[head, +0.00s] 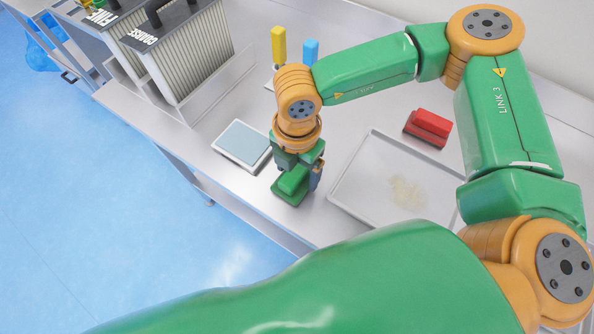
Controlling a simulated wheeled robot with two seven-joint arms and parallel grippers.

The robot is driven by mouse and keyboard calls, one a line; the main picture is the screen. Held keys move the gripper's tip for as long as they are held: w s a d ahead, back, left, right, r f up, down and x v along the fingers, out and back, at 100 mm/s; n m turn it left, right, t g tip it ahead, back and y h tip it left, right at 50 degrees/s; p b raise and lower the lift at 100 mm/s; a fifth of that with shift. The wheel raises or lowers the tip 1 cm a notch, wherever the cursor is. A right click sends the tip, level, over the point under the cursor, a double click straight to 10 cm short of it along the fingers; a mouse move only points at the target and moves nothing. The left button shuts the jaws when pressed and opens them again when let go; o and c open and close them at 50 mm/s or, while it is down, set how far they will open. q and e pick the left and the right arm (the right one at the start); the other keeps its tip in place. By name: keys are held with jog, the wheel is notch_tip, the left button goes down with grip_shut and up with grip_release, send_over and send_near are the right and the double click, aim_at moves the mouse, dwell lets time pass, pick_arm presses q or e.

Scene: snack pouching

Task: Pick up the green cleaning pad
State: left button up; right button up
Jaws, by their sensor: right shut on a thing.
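The green cleaning pad (289,192) is at the middle of the metal table, between a pale flat-topped device and a shallow tray. It is a dark green block with a brighter green upper part. My right gripper (299,176) points down over it and is shut on its upper part. The jaws partly hide the pad. I cannot tell whether its underside touches the table. My left gripper is not in view.
A red pad (428,127) lies behind the tray (352,163), which has a pale stain. The flat-topped device (243,144) is left of the gripper. Bins labelled FINE and COARSE (180,45) stand at the back left. Yellow (279,46) and blue (310,52) upright items stand behind my wrist.

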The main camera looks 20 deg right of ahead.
jog(key=s+r+b, duration=0.1)
jog(key=r, duration=0.1)
jog(key=s+a+r, duration=0.1)
jog(key=r, duration=0.2)
jog(key=s+a+r+b, duration=0.1)
jog(key=s+r, duration=0.1)
jog(key=shift+r+b, duration=0.25)
jog(key=shift+b, duration=0.05)
jog(key=s+a+r+b, duration=0.2)
jog(key=s+a+r, duration=0.2)
jog(key=s, duration=0.4)
jog(key=shift+s+a+r+b, duration=0.3)
jog(key=shift+r+b, duration=0.1)
jog(key=shift+r, duration=0.1)
